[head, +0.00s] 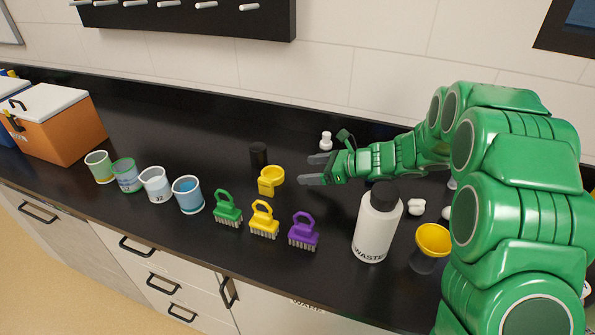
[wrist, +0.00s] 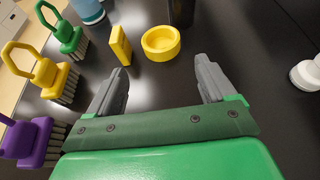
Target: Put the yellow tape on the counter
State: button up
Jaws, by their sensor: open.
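A round yellow ring (head: 274,172), which looks like the yellow tape, lies flat on the black counter (head: 215,140). In the wrist view the ring (wrist: 149,50) is just beyond my fingertips, roughly centred between them. A small upright yellow block (head: 265,188) stands beside it, also seen in the wrist view (wrist: 120,45); I cannot tell whether it is part of the tape. My gripper (head: 314,169) is open and empty, low over the counter to the right of the ring. It also shows in the wrist view (wrist: 161,70).
A black cylinder (head: 258,156) stands behind the ring. Green (head: 228,210), yellow (head: 264,222) and purple (head: 303,235) brushes stand in front. Several beakers (head: 188,196) are at left, with an orange cooler (head: 62,130). A white waste bottle (head: 376,228) stands close to my arm.

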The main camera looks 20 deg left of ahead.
aim_at(272, 170)
dwell(0.4)
jog(key=shift+s+a+r+n+g, duration=0.15)
jog(key=shift+a+n+g, duration=0.15)
jog(key=shift+a+n, duration=0.2)
jog(key=s+a+n+g+h, duration=0.1)
jog(key=n, duration=0.1)
jog(key=s+a+n+g+h, duration=0.1)
jog(key=a+n+h, duration=0.1)
jog(key=s+a+n+g+h, duration=0.1)
jog(key=a+n+h, duration=0.1)
jog(key=shift+s+f+n+g, duration=0.1)
jog(key=shift+f+n+g, duration=0.2)
jog(key=shift+f, duration=0.1)
jog(key=shift+s+a+f+n+h, duration=0.15)
jog(key=shift+a+n+h, duration=0.4)
jog(key=shift+n+h, duration=0.55)
jog(key=h, duration=0.1)
jog(key=a+n+h, duration=0.1)
jog(key=shift+w+a+r+t+h, duration=0.2)
jog(key=shift+w+t+h, duration=0.1)
jog(key=shift+w+t, duration=0.1)
jog(key=w+a+r+n+t+h, duration=0.3)
jog(key=a+r+h, duration=0.1)
jog(key=shift+f, duration=3.95)
jog(key=shift+c, duration=0.2)
